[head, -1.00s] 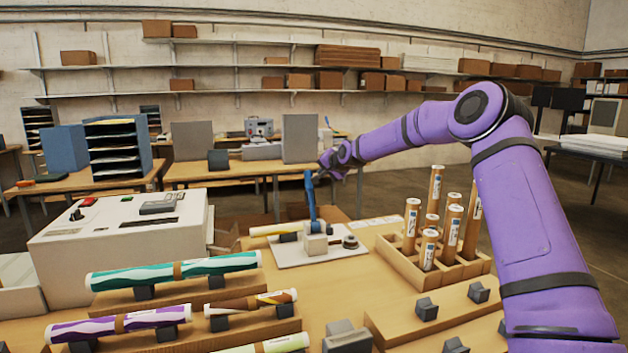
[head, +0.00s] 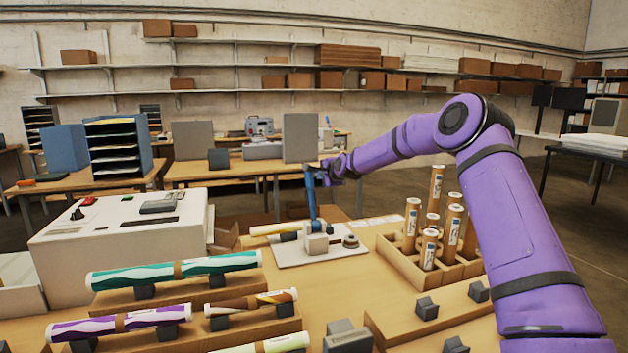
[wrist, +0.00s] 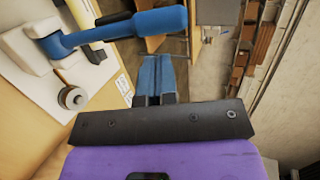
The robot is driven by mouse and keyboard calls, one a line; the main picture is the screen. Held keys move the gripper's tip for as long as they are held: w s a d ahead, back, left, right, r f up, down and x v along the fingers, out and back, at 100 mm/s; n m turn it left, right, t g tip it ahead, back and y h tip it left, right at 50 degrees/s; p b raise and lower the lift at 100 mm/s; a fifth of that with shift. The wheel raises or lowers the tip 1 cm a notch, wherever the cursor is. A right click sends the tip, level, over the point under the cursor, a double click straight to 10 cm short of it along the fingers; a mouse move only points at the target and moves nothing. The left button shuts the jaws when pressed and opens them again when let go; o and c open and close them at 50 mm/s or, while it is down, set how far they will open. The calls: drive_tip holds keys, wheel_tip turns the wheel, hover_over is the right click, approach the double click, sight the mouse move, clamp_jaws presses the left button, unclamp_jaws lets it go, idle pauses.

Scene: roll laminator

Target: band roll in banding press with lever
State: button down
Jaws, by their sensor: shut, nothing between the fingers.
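The banding press stands on a white base plate (head: 290,254) at the back of the table, with a pale block (head: 316,243). Its blue lever (head: 311,200) stands close to upright. A cream roll (head: 272,230) lies at the press, partly hidden by it; whether it is banded I cannot tell. My gripper (head: 322,178) is beside the lever's upper end. In the wrist view the blue fingers (wrist: 155,62) are shut with nothing between them, and the lever's thick grip (wrist: 150,24) lies ahead and left, apart from them.
A wooden box (head: 405,262) of upright tubes stands right of the press. Wrapped rolls, one green (head: 175,270) and one purple (head: 118,323), rest on stands at front left. A white laminator (head: 120,250) stands at left. Empty stands are at front right.

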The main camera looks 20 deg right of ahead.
sight(311, 179)
drive_tip(key=x, duration=0.7)
drive_tip(key=shift+w, duration=0.1)
